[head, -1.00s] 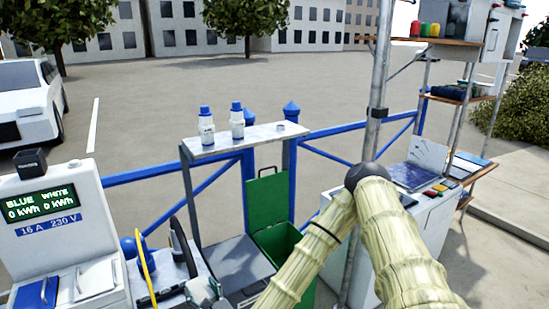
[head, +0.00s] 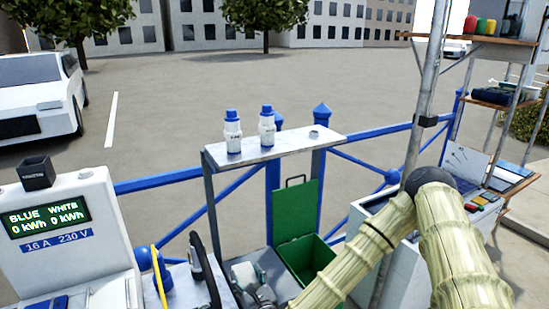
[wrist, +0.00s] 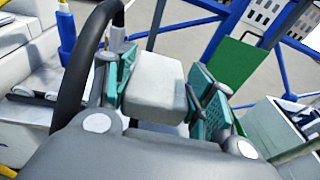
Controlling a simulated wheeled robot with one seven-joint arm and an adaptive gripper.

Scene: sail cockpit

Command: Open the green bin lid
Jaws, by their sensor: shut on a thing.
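The green bin (head: 318,262) stands below the small shelf in the head view, with its dark inside showing. Its green lid (head: 297,212) stands upright at the back, with a black handle on its top edge. The lid also shows in the wrist view (wrist: 232,62), to the right of my gripper and apart from it. My gripper (head: 256,284) is left of the green bin. In the wrist view its green-padded fingers (wrist: 160,88) are shut on a pale grey block (wrist: 157,75). What the block is, I cannot tell.
Two white bottles with blue caps (head: 233,132) stand on the shelf (head: 275,150). A blue railing (head: 375,132) runs behind. A power pedestal (head: 75,235) with a black hose and yellow cable is at left. A white cabinet (head: 405,265) is right of the bin.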

